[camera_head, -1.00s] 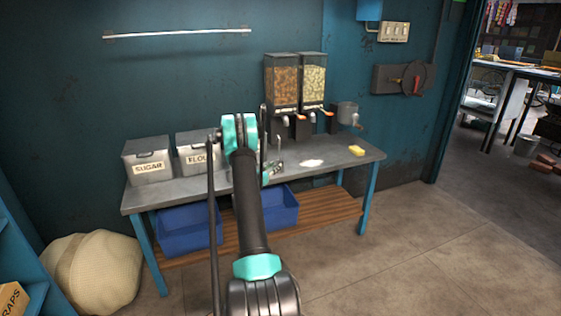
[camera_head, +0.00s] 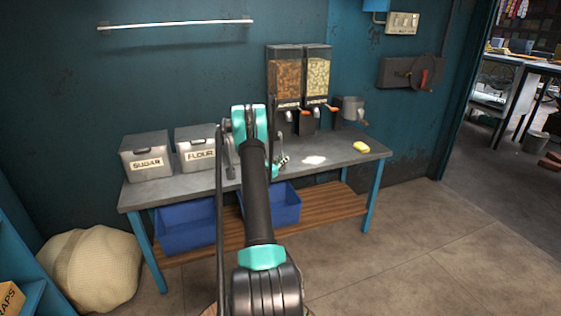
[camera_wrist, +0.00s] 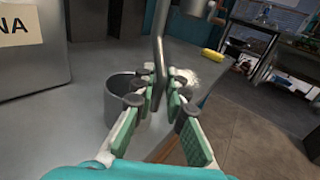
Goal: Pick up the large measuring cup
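A grey metal cup (camera_wrist: 118,100), which looks like the large measuring cup, stands on the worktop in the wrist view. A long upright metal handle (camera_wrist: 159,50) rises beside it; where the two join is partly hidden by my fingers. My gripper (camera_wrist: 161,95) is open, its green-padded fingers on either side of the handle's lower part, with gaps still showing. The cup lies just left of the fingertips. In the head view my arm hides most of this area, and only a bit of metal (camera_head: 283,158) shows beside my gripper.
The grey worktop (camera_head: 335,167) carries sugar (camera_head: 147,160) and flour (camera_head: 194,152) bins on the left. White powder (camera_head: 314,160) and a yellow sponge (camera_head: 361,147) lie on the right.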

